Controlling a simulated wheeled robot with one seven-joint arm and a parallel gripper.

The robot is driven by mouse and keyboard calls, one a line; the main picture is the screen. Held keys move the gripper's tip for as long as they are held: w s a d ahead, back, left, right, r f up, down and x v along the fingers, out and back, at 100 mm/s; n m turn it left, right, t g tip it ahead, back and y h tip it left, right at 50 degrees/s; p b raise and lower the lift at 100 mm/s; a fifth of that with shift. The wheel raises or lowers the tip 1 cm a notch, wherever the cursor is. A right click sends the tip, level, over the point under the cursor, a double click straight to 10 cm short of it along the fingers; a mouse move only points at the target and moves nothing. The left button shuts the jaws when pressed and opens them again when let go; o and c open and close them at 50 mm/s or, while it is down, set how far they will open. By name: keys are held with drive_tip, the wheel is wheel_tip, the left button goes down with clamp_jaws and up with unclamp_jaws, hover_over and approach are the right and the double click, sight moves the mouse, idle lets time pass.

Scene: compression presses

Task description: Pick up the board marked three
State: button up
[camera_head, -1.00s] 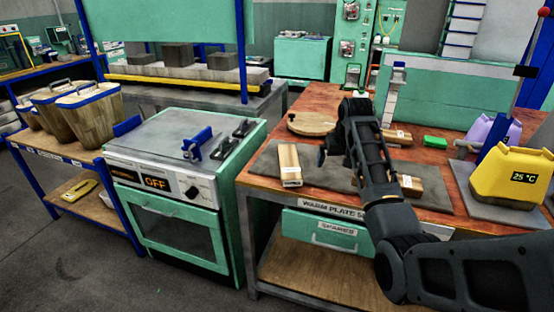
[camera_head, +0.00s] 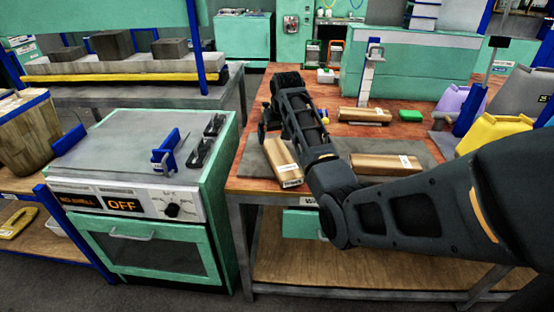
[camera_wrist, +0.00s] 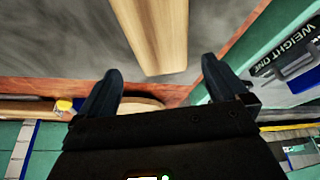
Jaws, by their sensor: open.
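Wooden boards with pale end labels lie on the red-brown bench: one at the left of the grey mat (camera_head: 283,160), one at its right (camera_head: 385,166), and one farther back (camera_head: 364,115). Their labels are too small to read, so I cannot tell which is marked three. My gripper (camera_head: 268,122) is at the bench's left side, near the far end of the left board, partly hidden by my arm. In the wrist view my gripper (camera_wrist: 163,88) is open and empty. A board (camera_wrist: 153,35) extends toward the gap between the fingers, apart from them.
The stove (camera_head: 140,160) with its OFF display stands left of the bench. A weight labelled WEIGHT ONE (camera_wrist: 295,52) shows in the wrist view. A green block (camera_head: 411,115), purple container (camera_head: 460,103) and yellow container (camera_head: 492,132) stand at the right.

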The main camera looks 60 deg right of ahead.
sight(275, 144)
drive_tip(key=shift+a+x, duration=0.15)
drive_tip(key=shift+x, duration=1.25)
drive_tip(key=shift+a+x, duration=0.15)
drive_tip(key=shift+x, duration=1.2)
drive_tip(key=shift+s+f+p, duration=0.1)
drive_tip(key=shift+f+p, duration=0.05)
drive_tip(key=shift+p, duration=0.15)
drive_tip(key=shift+c, duration=0.4)
drive_tip(key=c, duration=1.2)
drive_tip(key=shift+r, duration=0.5)
drive_tip(key=r, duration=0.3)
drive_tip(key=shift+s+d+r+b, duration=0.25)
drive_tip(key=shift+s+r+b, duration=0.15)
drive_tip(key=shift+s+d+r+b, duration=0.15)
drive_tip(key=shift+s+d+r, duration=0.8)
drive_tip(key=shift+s, duration=0.65)
drive_tip(key=shift+s+d+r+b, duration=0.2)
drive_tip(key=shift+s+d+r, duration=0.4)
drive_tip(key=shift+s+r, duration=0.8)
drive_tip(key=shift+s+d+r+b, duration=0.15)
drive_tip(key=shift+s+d+r, duration=0.7)
drive_tip(key=shift+s, duration=0.95)
